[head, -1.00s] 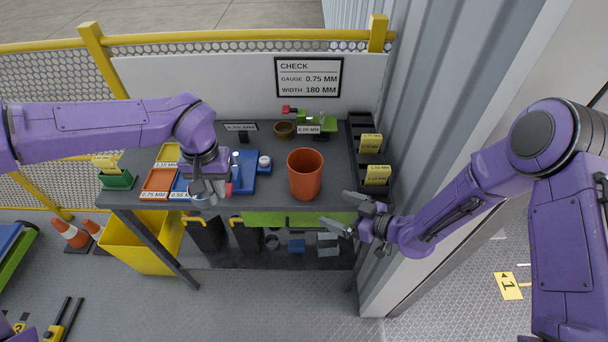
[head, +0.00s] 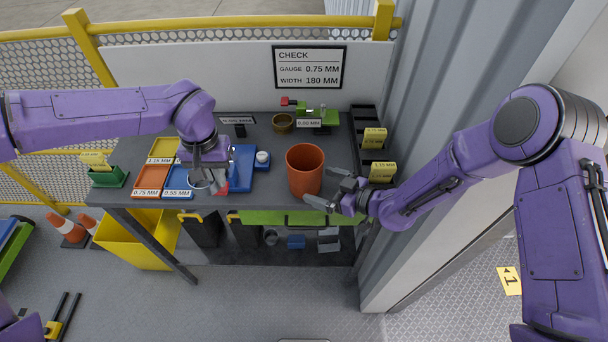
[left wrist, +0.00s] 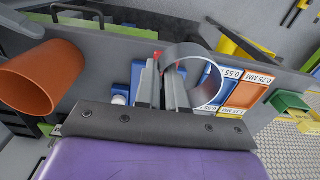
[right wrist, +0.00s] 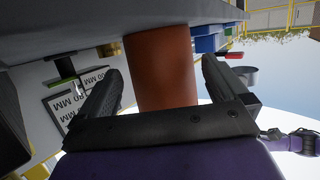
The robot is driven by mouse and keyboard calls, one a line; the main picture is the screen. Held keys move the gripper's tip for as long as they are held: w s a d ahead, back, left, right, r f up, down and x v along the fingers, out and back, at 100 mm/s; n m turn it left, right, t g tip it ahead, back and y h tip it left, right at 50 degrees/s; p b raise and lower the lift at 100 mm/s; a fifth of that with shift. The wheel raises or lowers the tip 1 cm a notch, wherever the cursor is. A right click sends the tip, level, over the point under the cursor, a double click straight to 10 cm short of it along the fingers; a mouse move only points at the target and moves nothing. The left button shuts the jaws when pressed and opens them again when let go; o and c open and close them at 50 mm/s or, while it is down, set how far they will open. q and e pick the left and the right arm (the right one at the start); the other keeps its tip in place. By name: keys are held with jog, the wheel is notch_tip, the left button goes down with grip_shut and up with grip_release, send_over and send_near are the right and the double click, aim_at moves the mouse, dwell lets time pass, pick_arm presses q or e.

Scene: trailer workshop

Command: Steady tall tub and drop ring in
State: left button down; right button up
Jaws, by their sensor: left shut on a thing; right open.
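The tall orange tub (head: 305,172) stands upright on the bench, right of centre. It also shows in the left wrist view (left wrist: 28,82) and between the right fingers in the right wrist view (right wrist: 165,70). My left gripper (head: 212,178) is shut on a grey metal ring (left wrist: 207,62), held above the blue trays left of the tub. In the head view the ring (head: 198,182) is partly hidden by the gripper. My right gripper (head: 340,188) is open at the tub's right side, its fingers pointing at it. I cannot tell whether they touch the tub.
Orange (head: 152,178), yellow (head: 163,148) and blue labelled trays lie on the bench's left. A black rack with yellow cards (head: 366,155) is at the right, beside the corrugated wall.

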pick_arm(q)
notch_tip(320, 180, down, 3)
jog(key=shift+w+r+b, duration=0.15)
jog(key=shift+r+b, duration=0.05)
jog(key=shift+b, duration=0.75)
pick_arm(e)
jog(key=x, duration=0.4)
jog(key=shift+w+a+f, duration=0.1)
jog(key=shift+w+f, duration=0.1)
jog(key=shift+f, duration=0.15)
pick_arm(q)
jog(key=shift+f, duration=0.15)
pick_arm(e)
jog(key=shift+w+a, duration=0.25)
jog(key=shift+a, duration=0.1)
jog(key=shift+r, duration=0.1)
jog(key=c, duration=0.4)
